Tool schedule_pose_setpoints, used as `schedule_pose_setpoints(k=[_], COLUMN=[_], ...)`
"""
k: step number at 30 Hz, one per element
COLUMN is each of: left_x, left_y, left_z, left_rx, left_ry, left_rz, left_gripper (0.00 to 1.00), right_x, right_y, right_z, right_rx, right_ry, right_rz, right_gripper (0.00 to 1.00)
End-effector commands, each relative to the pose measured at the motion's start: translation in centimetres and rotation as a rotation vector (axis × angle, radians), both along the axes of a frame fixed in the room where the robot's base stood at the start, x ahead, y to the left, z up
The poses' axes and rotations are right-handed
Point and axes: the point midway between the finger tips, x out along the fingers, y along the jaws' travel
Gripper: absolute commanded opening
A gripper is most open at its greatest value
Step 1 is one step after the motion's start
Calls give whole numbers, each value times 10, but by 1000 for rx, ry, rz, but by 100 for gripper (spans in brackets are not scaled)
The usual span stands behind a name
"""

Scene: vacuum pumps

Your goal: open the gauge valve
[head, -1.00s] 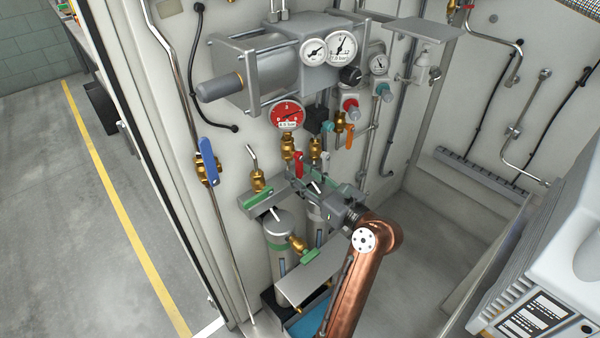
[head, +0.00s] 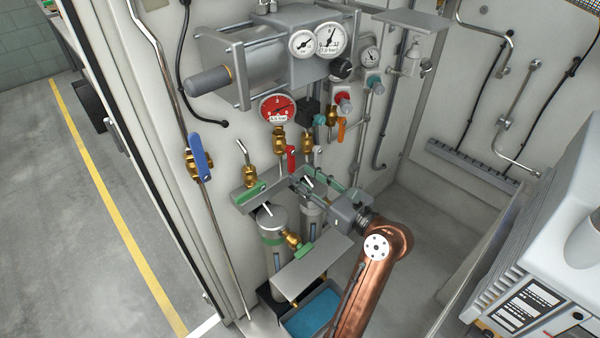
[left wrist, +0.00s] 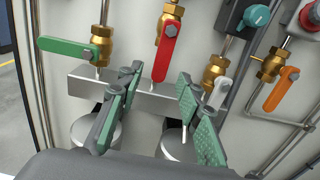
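A round red gauge (head: 277,108) sits on the panel, with brass valves under it. One has a red lever (head: 291,158), which hangs downward in the left wrist view (left wrist: 165,55). To its right, a brass valve has a light grey lever (left wrist: 219,92). I cannot tell which valve is the gauge valve. My left gripper (head: 316,183) is below these valves. In the left wrist view its green-padded fingers (left wrist: 158,106) are spread apart with nothing between them, below the red lever and apart from it. My right gripper is not in view.
Green (left wrist: 65,48) and orange (left wrist: 280,90) levers flank the red and grey ones. A blue lever (head: 201,157) is on the left pipe. Grey cylinders (head: 270,225) and a metal plate (head: 312,265) stand below. A white machine (head: 545,230) is at right.

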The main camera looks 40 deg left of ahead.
Motion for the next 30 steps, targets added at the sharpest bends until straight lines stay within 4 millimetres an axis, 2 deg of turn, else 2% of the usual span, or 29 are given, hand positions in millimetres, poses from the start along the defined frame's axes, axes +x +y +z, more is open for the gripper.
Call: schedule_pose_setpoints(k=[3, 9, 26, 28, 30], left_x=[0, -2, -2, -4, -8], left_y=[-13, -25, -25, -25, -25], left_z=[-1, 0, 1, 7, 25], left_rx=[-1, 0, 0, 1, 0], left_ry=[1, 0, 0, -6, -20], left_rz=[-2, 0, 0, 0, 0], left_gripper=[33, 33, 33, 33, 33], right_x=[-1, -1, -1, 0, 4], right_y=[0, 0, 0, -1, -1], right_z=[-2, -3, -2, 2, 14], right_rx=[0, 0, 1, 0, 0], right_ry=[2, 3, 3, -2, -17], right_rz=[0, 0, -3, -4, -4], right_gripper=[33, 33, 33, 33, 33])
